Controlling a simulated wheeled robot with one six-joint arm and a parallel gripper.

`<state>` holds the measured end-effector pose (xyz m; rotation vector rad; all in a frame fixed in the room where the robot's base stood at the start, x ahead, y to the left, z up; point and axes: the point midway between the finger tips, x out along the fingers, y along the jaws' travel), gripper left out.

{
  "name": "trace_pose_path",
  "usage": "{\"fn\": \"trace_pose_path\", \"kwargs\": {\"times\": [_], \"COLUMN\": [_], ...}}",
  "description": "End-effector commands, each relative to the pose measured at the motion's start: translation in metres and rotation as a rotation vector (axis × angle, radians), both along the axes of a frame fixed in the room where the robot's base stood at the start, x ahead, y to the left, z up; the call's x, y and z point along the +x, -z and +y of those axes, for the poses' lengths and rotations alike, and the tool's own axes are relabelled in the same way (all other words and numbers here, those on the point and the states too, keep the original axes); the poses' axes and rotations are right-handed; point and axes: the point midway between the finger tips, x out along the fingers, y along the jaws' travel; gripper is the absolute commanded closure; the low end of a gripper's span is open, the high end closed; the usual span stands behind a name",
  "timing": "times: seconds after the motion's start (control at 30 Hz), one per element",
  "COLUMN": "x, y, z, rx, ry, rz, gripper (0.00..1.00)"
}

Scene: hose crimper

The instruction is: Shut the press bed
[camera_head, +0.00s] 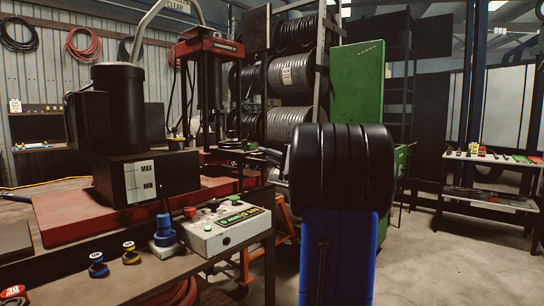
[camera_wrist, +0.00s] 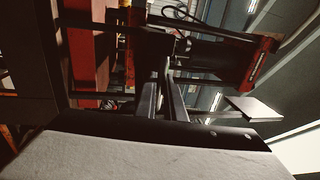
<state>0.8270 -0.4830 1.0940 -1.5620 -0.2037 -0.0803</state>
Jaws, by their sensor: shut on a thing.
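The hose press has a red head (camera_head: 210,48) on dark upright posts above a red base (camera_head: 225,172). In the wrist view it lies sideways, with its red head (camera_wrist: 262,62) at the right. The press bed is low between the posts, small and dark, so how far open it stands is unclear. My gripper (camera_wrist: 165,75) shows two grey fingers shut on a dark part at the press, apparently of the bed; the fingertips and contact are hard to make out. In the head view my dark arm link hides most of the gripper.
A black motor (camera_head: 112,105) stands left of the press. A control box (camera_head: 225,228) sits on the bench front beside a blue fitting (camera_head: 163,232) and small spools (camera_head: 130,252). Hose reels (camera_head: 292,75) and a green cabinet (camera_head: 355,95) stand behind.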

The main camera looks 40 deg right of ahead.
Motion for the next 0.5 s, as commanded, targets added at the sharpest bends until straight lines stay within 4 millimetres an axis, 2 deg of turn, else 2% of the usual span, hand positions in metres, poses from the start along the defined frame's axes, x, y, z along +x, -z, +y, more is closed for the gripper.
{"fn": "trace_pose_path", "kwargs": {"times": [0.03,0.2,0.33,0.5], "x": [0.013,0.043,0.054,0.056], "y": [0.001,0.001,0.0,0.0], "z": [0.002,0.004,0.005,0.004], "rx": [0.001,0.002,0.001,0.001], "ry": [-0.003,-0.002,0.0,0.001], "rz": [0.0,0.0,0.0,0.0], "gripper": [1.0,1.0,1.0,1.0]}}
